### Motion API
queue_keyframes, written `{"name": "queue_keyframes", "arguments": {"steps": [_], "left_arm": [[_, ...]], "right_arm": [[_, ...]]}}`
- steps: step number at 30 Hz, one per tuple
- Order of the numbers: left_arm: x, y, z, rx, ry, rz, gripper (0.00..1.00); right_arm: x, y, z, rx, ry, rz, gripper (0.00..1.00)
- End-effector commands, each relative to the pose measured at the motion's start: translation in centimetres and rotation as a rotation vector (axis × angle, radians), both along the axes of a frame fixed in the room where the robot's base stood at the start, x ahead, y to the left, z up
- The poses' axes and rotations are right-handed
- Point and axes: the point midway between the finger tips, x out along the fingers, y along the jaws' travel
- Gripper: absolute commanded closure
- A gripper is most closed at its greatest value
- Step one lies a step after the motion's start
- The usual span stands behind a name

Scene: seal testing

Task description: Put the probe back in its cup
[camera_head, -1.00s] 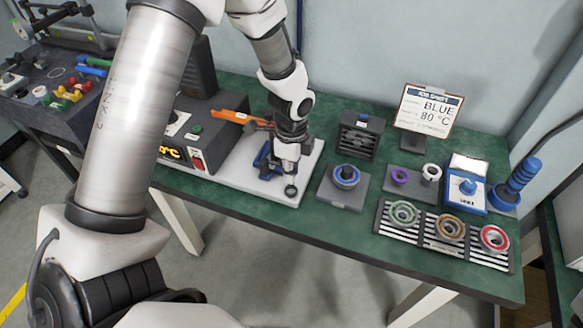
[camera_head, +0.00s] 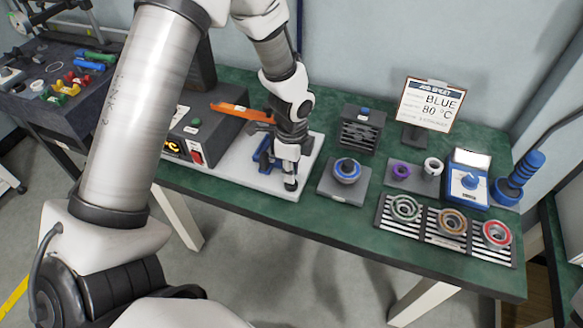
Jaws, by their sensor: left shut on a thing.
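My left gripper (camera_head: 289,164) points down over the front right of a white base plate (camera_head: 225,178). It is shut on the probe, of which only a small dark tip (camera_head: 291,184) shows below the fingers. I cannot tell whether the tip touches the plate. A purple cup (camera_head: 400,171) and a white cup (camera_head: 432,166) stand on a grey block to the right, apart from the gripper; I cannot tell which belongs to the probe. My right gripper is out of view.
Left of the gripper are a blue clamp (camera_head: 265,155), an orange lever (camera_head: 236,111) and a dark heater box (camera_head: 197,135).

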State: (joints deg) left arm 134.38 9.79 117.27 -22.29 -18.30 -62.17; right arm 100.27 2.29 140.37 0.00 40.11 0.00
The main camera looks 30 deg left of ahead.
Motion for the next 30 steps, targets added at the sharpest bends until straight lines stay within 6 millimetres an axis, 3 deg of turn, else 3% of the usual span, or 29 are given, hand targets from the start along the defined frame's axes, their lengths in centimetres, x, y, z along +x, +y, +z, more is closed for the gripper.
{"name": "queue_keyframes", "arguments": {"steps": [30], "left_arm": [[0.0, 0.0, -1.2, 0.0, -0.001, -0.001, 1.0]], "right_arm": [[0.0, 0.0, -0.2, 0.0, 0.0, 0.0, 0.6]]}}
